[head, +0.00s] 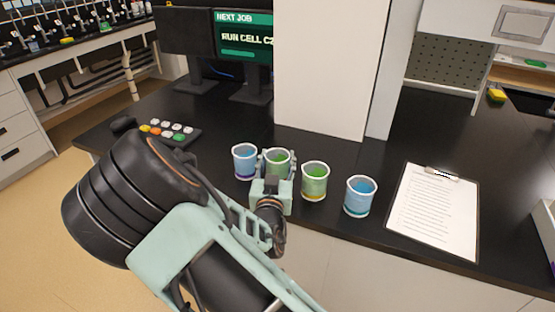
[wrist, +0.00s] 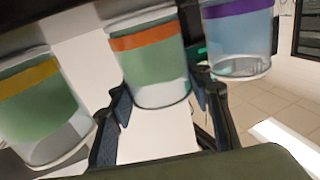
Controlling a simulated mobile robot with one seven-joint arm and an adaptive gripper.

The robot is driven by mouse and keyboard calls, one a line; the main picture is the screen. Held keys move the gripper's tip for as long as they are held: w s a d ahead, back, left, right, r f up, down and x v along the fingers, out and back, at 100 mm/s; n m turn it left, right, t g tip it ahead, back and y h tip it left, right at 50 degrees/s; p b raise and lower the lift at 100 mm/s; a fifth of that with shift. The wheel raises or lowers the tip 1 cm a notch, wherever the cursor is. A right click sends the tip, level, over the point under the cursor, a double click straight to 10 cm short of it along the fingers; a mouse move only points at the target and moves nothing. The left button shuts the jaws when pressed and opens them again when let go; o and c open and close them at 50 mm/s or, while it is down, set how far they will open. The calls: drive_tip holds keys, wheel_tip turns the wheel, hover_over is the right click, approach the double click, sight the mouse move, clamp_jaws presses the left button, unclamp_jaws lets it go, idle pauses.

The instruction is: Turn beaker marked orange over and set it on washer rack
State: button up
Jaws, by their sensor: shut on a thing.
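The orange-banded beaker (wrist: 152,72) holds green liquid and sits between the fingers of my gripper (wrist: 162,98) in the wrist view, where the scene appears upside down. In the head view this beaker (head: 278,158) stands upright on the black bench, second from the left in a row. My gripper (head: 276,168) is shut on it, one finger on each side. Its orange band is hidden behind the gripper in the head view. I cannot make out a washer rack in either view.
A purple-banded blue beaker (head: 244,162) stands close on the left, a yellow-banded green beaker (head: 314,181) on the right, and another blue beaker (head: 360,196) beyond. A clipboard (head: 433,212) lies further right. A button pad (head: 168,132), monitors (head: 245,40) and a white panel (head: 330,65) stand behind.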

drive_tip(key=o, duration=0.6)
drive_tip(key=shift+f, duration=0.2)
drive_tip(key=o, duration=0.5)
drive_tip(key=shift+r, duration=0.1)
drive_tip(key=s, duration=1)
drive_tip(key=shift+s+a+r+b, duration=0.1)
drive_tip(key=shift+a+r+b, duration=0.05)
drive_tip(key=shift+a+b, duration=0.25)
drive_tip(key=shift+s, duration=0.35)
drive_tip(key=shift+w+d+r, duration=0.1)
